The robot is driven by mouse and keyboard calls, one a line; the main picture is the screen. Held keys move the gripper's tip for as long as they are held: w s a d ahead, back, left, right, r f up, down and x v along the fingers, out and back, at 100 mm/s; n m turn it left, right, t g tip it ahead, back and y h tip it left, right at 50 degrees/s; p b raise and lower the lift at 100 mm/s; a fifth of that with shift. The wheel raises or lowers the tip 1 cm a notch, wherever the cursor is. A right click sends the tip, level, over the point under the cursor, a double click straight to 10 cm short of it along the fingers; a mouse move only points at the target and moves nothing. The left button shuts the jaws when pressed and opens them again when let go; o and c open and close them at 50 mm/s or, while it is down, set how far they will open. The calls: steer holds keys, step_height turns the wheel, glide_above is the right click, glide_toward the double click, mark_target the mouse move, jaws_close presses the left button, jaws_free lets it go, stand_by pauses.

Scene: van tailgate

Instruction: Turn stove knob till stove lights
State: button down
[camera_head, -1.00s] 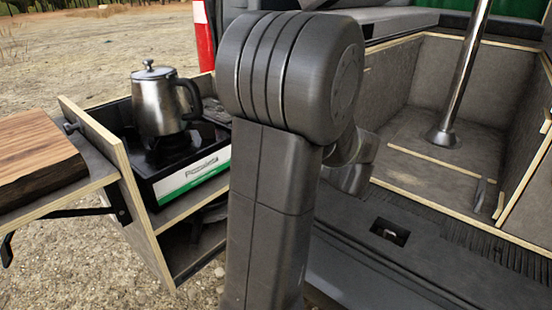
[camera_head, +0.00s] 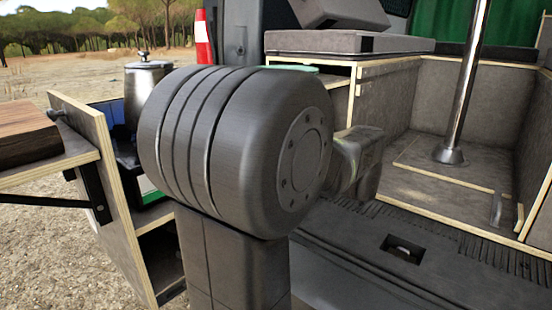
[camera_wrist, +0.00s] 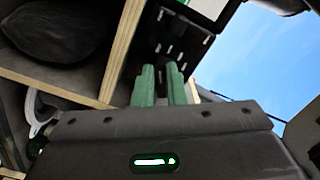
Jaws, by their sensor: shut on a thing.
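The stove shows in the head view only as a sliver of its white and green front (camera_head: 148,192), with the steel kettle (camera_head: 146,85) on top. My arm hides most of the stove and all of its knob there. In the wrist view, the stove's dark panel (camera_wrist: 184,32) with small white marks is at the top. My gripper (camera_wrist: 161,74) has its two green fingers up against this panel, shut on a small dark piece between them, apparently the stove knob (camera_wrist: 171,76). No flame can be made out.
A wooden drawer box (camera_head: 118,190) surrounds the stove, with a wooden board (camera_head: 25,135) on a side shelf at left. The van's floor and a steel post (camera_head: 465,90) are at right. In the wrist view, wooden edges (camera_wrist: 123,52) and a dark rounded object (camera_wrist: 60,30) are close by.

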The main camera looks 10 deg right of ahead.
steer(key=shift+f, duration=0.1)
stand_by(0.5)
steer(key=c, duration=1.5)
jaws_free()
steer(key=shift+o, duration=0.2)
steer(key=p+v, duration=0.3)
steer(key=v, duration=1.1)
steer(key=shift+p, duration=0.35)
steer(key=shift+w, duration=0.1)
